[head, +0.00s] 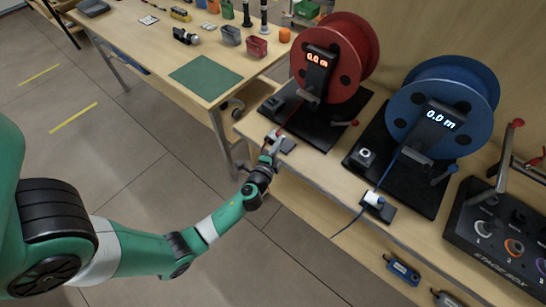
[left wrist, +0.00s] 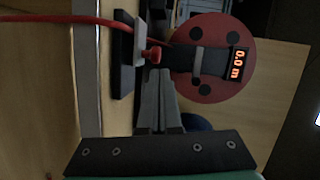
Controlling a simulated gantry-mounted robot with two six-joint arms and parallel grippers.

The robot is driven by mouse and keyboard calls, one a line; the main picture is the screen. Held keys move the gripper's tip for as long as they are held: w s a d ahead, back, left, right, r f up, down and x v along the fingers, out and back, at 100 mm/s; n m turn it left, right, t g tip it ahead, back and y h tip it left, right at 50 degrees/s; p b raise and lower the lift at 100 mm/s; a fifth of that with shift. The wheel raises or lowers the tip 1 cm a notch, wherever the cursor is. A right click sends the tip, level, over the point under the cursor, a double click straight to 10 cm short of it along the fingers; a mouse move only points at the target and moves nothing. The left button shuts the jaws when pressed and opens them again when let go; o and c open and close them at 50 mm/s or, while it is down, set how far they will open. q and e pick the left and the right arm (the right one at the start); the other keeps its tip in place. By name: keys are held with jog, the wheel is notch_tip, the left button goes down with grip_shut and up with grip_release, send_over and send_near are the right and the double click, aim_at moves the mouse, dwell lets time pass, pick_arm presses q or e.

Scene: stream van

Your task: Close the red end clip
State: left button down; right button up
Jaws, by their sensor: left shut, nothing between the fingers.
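The red end clip (head: 287,144) sits on a small black plate at the front edge of the bench, in front of the red reel (head: 345,52). In the left wrist view the clip (left wrist: 140,45) shows as a pale block on its dark plate, with the red cable (left wrist: 60,19) running off to the left. A small red piece (left wrist: 152,55) shows beside it. My left gripper (head: 274,146) is shut and empty, its tips right at the clip. In the left wrist view the fingertips (left wrist: 158,75) are close to the red piece; contact is unclear. The clip's lid position is unclear.
The blue reel (head: 443,105) stands to the right, with its own clip (head: 374,199) holding a blue cable. A stage box (head: 500,235) is at the far right. Another table with a green mat (head: 204,76) and small items stands at the left. The floor in front is clear.

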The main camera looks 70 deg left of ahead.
pick_arm(q)
jog(key=w+d+p+v, duration=0.1)
jog(key=v, duration=1.1)
pick_arm(e)
jog(key=shift+d+r+h, duration=0.3)
jog(key=shift+d+r, duration=0.15)
jog(key=shift+r, duration=0.05)
pick_arm(q)
jog(key=shift+w+d, duration=0.1)
jog(key=shift+w, duration=0.1)
